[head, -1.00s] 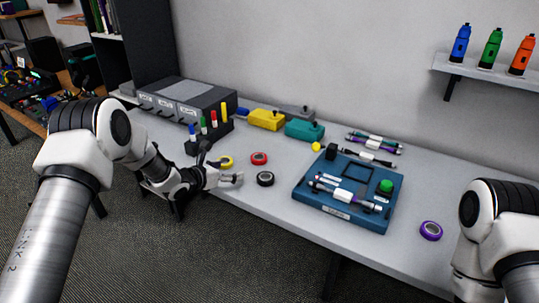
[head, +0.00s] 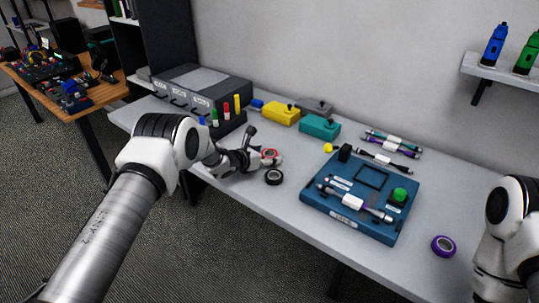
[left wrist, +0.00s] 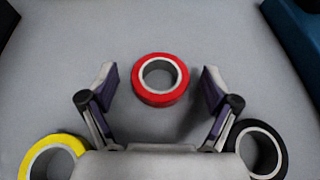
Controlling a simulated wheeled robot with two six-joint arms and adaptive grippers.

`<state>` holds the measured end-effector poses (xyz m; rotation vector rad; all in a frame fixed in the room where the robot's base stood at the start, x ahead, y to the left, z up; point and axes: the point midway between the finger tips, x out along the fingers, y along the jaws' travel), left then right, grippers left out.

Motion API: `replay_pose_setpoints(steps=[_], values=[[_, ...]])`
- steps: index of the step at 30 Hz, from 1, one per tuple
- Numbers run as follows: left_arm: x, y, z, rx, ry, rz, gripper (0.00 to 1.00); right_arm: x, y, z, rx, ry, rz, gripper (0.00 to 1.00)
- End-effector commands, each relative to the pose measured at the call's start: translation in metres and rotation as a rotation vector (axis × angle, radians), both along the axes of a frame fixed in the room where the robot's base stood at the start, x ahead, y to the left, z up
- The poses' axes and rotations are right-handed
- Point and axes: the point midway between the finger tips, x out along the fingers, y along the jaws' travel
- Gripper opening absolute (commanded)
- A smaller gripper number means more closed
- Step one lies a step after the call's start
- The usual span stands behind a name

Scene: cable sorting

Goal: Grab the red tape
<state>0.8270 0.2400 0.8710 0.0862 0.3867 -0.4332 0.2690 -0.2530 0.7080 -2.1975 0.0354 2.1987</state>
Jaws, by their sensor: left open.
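The red tape (left wrist: 160,98) is a roll lying flat on the grey table, centred between the open fingers in the left wrist view. In the head view the red tape (head: 270,154) shows partly behind my left gripper (head: 262,158). My left gripper (left wrist: 160,88) is open, with one finger on each side of the roll and a gap on both sides. Nothing is held. My right gripper is out of view; only part of the right arm shows at the right edge of the head view.
A black tape (head: 274,177) lies just right of the left gripper, and a yellow tape (left wrist: 52,158) lies to its left. A blue board (head: 318,213) stands on the table to the right. A purple tape (head: 443,246) lies near the right arm. Marker holders and drawers stand behind.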

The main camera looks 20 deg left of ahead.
Motion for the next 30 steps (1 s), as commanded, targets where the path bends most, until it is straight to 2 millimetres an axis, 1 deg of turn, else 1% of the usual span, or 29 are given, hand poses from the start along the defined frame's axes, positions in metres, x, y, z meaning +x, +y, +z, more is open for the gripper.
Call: replay_pose_setpoints(steps=[1, 2, 3, 5, 6, 7, 16, 19, 23, 27, 30], values=[[0.000, 0.000, 0.000, 0.000, 0.000, 0.000, 0.88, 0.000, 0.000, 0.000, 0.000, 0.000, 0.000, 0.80], [0.000, 0.000, 0.000, 0.000, 0.000, 0.000, 0.84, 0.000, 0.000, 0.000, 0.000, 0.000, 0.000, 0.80], [0.000, 0.000, 0.000, 0.000, 0.000, 0.000, 0.70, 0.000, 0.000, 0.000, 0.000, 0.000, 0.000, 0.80], [0.000, 0.000, 0.000, 0.000, 0.000, 0.000, 0.49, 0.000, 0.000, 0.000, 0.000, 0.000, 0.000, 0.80], [0.000, 0.000, 0.000, 0.000, 0.000, 0.000, 0.35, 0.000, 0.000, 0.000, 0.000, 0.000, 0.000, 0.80], [0.000, 0.000, 0.000, 0.000, 0.000, 0.000, 0.30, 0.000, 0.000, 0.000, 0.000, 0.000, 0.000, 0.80], [-0.001, 0.000, 0.000, 0.000, 0.001, 0.000, 0.30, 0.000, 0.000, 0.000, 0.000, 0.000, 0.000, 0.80], [0.000, 0.000, 0.007, 0.000, 0.000, 0.001, 0.30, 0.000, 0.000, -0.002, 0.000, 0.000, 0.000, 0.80], [0.000, 0.000, 0.033, 0.000, -0.003, 0.000, 0.30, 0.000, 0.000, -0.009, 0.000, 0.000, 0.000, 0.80], [0.000, 0.000, 0.068, 0.000, -0.003, 0.000, 0.30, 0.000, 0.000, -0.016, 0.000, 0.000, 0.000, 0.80], [-0.001, -0.001, 0.087, 0.000, -0.001, 0.000, 0.30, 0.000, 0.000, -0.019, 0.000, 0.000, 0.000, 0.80]])
